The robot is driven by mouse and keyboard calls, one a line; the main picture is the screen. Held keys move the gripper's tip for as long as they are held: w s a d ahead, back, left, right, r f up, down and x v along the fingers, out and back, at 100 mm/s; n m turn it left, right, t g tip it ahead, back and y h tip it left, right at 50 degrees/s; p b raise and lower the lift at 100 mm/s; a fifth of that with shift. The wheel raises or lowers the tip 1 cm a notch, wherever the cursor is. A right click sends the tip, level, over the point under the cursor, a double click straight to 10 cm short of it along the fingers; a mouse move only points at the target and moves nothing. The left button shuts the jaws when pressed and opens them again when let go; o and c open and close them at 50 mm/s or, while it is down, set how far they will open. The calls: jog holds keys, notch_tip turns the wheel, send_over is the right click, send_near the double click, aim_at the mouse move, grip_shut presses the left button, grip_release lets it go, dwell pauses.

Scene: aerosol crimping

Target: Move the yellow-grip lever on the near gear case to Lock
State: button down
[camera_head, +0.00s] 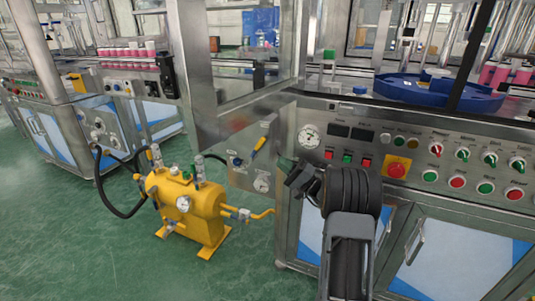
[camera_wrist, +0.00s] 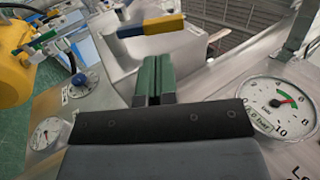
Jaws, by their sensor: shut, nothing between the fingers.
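The lever with the yellow grip (camera_head: 259,144) is on the steel panel of the near gear case (camera_head: 239,179), slanting up to the right in the head view. In the wrist view the yellow grip (camera_wrist: 163,24) lies nearly level, with a blue part at its left end. My gripper (camera_head: 284,163) is just right of and below the lever in the head view. In the wrist view its green fingers (camera_wrist: 155,72) are shut with nothing between them, and their tips appear below the grip with a gap. The lettering by the lever is too small to read.
A blue knob (camera_wrist: 82,82) and a small gauge (camera_wrist: 45,132) sit on the same panel, left of my fingers. A large gauge (camera_wrist: 278,104) is close on the right. A yellow tank (camera_head: 189,208) with hoses stands on the floor to the left.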

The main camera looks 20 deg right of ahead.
aim_at(259, 142)
jog(key=shift+b+x, duration=0.6)
jog(key=shift+x, duration=2.75)
jog(key=shift+r, duration=0.1)
jog(key=shift+w+a+r+g+p, duration=0.1)
jog(key=shift+r+g+p, duration=0.3)
jog(key=shift+p, duration=0.15)
jog(key=shift+w+a+r+g+h+p, duration=0.35)
jog(key=shift+r+g+h+p, duration=0.3)
jog(key=shift+p, duration=0.35)
jog(key=shift+w+a+r+g+h+p, duration=0.1)
jog(key=shift+w+a+g+h+p, duration=0.35)
jog(key=shift+g+h, duration=0.3)
jog(key=shift+w+a, duration=0.2)
jog(key=shift+w, duration=0.05)
jog(key=shift+r, duration=0.15)
